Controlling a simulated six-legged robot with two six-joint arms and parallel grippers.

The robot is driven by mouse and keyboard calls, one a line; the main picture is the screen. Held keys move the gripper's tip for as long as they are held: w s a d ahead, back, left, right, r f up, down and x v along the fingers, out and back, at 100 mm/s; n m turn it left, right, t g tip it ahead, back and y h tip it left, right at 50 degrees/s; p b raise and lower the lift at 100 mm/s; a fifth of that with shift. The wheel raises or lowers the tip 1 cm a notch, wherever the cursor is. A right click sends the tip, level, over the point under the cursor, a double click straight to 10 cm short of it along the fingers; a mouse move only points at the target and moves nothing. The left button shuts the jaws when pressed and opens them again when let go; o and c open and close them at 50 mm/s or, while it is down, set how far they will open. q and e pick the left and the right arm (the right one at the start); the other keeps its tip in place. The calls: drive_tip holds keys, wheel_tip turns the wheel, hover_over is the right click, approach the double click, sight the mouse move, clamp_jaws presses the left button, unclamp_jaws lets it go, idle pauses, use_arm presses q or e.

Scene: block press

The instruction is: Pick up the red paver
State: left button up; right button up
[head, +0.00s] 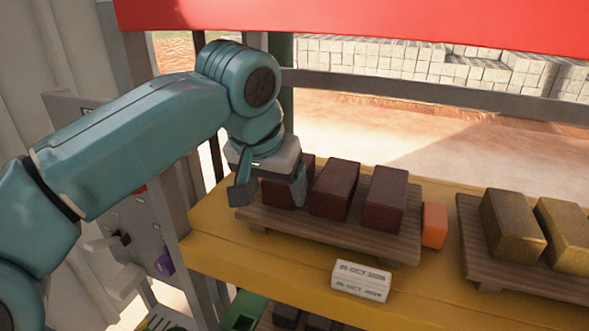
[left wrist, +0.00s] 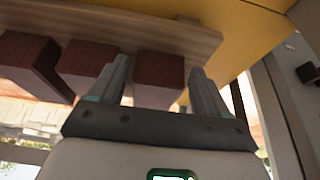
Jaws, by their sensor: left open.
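Three dark red pavers lie side by side on a wooden pallet (head: 330,237) on the yellow shelf: a left one (head: 280,191), a middle one (head: 334,190) and a right one (head: 386,200). My left gripper (head: 270,200) is open over the left paver, one finger on each side of it. The left wrist view shows this paver (left wrist: 158,76) between the two fingers (left wrist: 158,68), with a gap at its left side. The gripper hides part of the paver in the head view. My right gripper is out of view.
A small orange block (head: 434,224) sits right of the pallet. A second pallet (head: 480,245) holds yellowish blocks (head: 512,226). A grey control panel (head: 135,225) stands left of the shelf (head: 222,254).

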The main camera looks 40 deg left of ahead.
use_arm(q)
drive_tip(key=shift+w+a, duration=0.3)
drive_tip(key=shift+w, duration=0.35)
drive_tip(key=shift+w+r+p, duration=0.2)
drive_tip(key=shift+w+p, duration=0.05)
drive_tip(key=shift+p, duration=0.1)
drive_tip(key=w, duration=0.1)
drive_tip(key=w+p, duration=0.1)
drive_tip(key=w, duration=0.1)
drive_tip(key=shift+a+r, duration=0.1)
drive_tip(key=shift+a, duration=0.25)
drive_tip(key=shift+w+a+f, duration=0.2)
drive_tip(key=shift+w+f, duration=0.25)
drive_tip(key=shift+w, duration=0.1)
drive_tip(key=shift+w+a+f, duration=0.15)
drive_tip(key=shift+w+f, duration=0.25)
drive_tip(key=shift+w, duration=0.1)
drive_tip(key=shift+s+d+r, duration=0.15)
drive_tip(key=shift+s+d, duration=0.05)
drive_tip(key=shift+s, duration=0.3)
drive_tip(key=shift+w, duration=0.3)
drive_tip(key=c, duration=1)
clamp_jaws()
